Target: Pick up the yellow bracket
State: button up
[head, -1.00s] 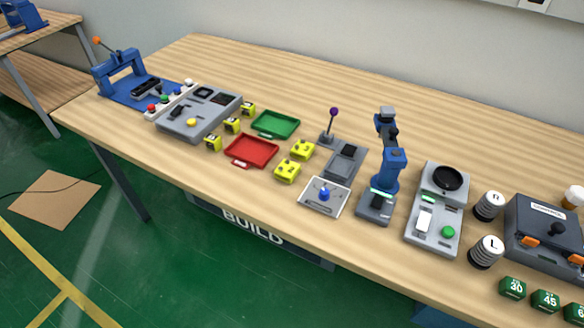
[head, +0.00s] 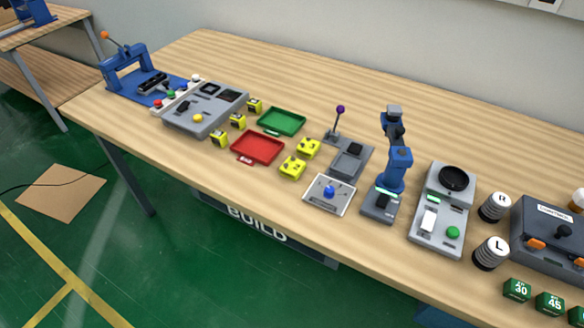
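Several small yellow pieces lie on the wooden table. Two low, flat yellow pieces with raised parts lie right of the red tray: a nearer one (head: 292,167) and a farther one (head: 308,148). Three upright yellow blocks with dark faces stand in a slanting row left of the trays: near (head: 219,138), middle (head: 237,121) and far (head: 254,106). I cannot tell by looks alone which of these is the bracket. All rest on the table, apart from each other. My gripper is not in view.
A red tray (head: 258,147) and green tray (head: 282,121) lie between the yellow groups. A grey panel (head: 209,115) stands left. A purple-knobbed lever (head: 338,121), blue upright device (head: 399,167) and grey unit (head: 426,240) stand right. The table's back strip is clear.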

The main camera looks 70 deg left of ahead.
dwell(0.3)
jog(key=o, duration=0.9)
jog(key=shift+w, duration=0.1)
